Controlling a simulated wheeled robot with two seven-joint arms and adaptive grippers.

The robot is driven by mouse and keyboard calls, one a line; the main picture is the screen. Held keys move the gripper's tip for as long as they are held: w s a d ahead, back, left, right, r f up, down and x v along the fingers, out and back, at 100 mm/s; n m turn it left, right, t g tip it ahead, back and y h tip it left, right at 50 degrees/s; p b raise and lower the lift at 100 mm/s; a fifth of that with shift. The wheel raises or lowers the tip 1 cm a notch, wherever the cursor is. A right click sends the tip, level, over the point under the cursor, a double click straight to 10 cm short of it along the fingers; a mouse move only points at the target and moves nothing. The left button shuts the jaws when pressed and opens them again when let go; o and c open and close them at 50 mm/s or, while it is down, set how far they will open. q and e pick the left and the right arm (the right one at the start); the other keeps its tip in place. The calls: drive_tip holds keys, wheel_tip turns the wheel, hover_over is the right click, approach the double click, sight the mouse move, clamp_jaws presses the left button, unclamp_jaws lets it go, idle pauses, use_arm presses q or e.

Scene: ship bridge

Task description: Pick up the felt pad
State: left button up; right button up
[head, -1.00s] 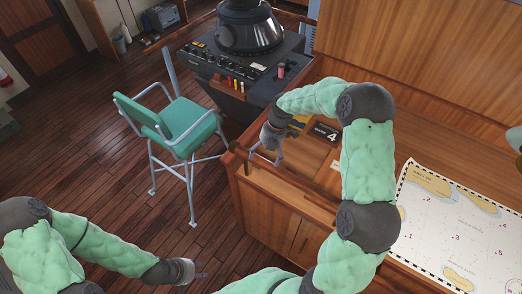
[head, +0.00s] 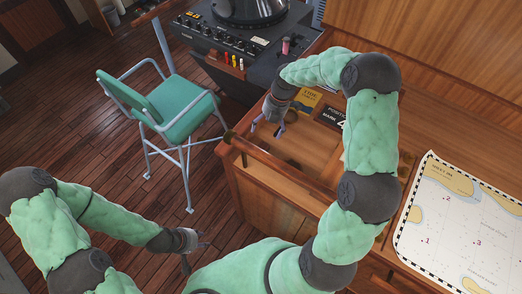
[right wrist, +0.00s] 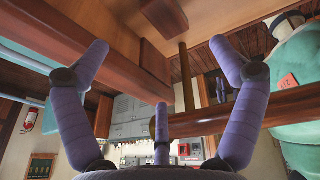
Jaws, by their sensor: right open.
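A small dark flat piece (head: 293,164) lies on the wooden desk top in the head view, just below and right of my right gripper. It may be the felt pad, but it is too small to be sure. The right wrist view shows a reddish-brown block (right wrist: 163,17) on a wooden surface, beyond the fingers; I cannot tell if it is the same thing. My right gripper (head: 267,131) is open and empty above the desk's left end, its fingers (right wrist: 162,60) spread wide. My left gripper (head: 198,256) hangs empty over the floor, its fingers apart.
A wooden rail (head: 270,160) edges the desk. A yellow booklet (head: 306,101) and a dark number sign (head: 331,117) lie behind my right gripper. A chart (head: 455,215) covers the right side. A green chair (head: 168,105) and a console (head: 240,45) stand left and behind.

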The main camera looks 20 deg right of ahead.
drive_tip(key=f, duration=0.1)
hover_over(260, 146)
drive_tip(key=d, duration=0.1)
wheel_tip(260, 146, down, 5)
drive_tip(key=shift+s+d+f, duration=0.1)
drive_tip(key=shift+d, duration=0.05)
drive_tip(key=shift+p+x, duration=0.3)
drive_tip(key=shift+x, duration=2.3)
drive_tip(key=shift+s, duration=0.2)
drive_tip(key=c, duration=1.3)
